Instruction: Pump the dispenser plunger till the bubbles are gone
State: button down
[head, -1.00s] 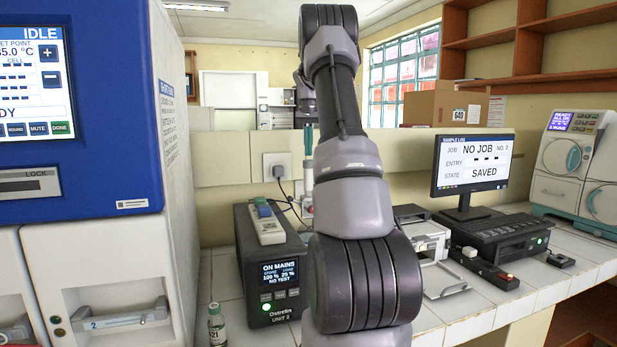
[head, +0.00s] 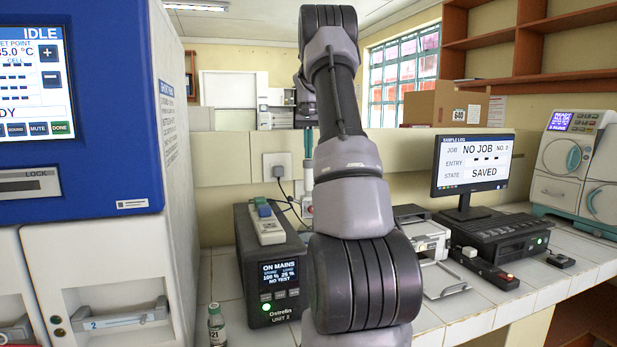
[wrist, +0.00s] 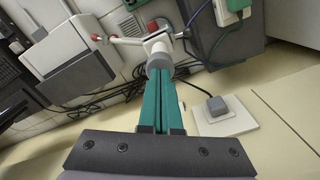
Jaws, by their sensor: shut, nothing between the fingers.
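In the wrist view my gripper (wrist: 160,78) has its two teal fingers pressed together, with nothing between them. Their tips are at a round grey cap on top of a white fitting, which looks like the dispenser (wrist: 158,44); I cannot tell whether they touch it. A thin side arm with a red end reaches left from the fitting. In the head view my arm hides most of the dispenser (head: 308,190), and only a narrow strip shows left of the arm. No bubbles can be made out.
A monitor (head: 473,165) and a black keyed unit (head: 500,238) are at right. Cables lie behind the dispenser.

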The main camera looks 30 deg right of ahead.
jog(key=shift+f, duration=1.4)
jog(key=shift+r, duration=1.9)
jog(key=shift+r, duration=0.1)
notch_tip(320, 180, up, 6)
jog(key=shift+f, duration=0.1)
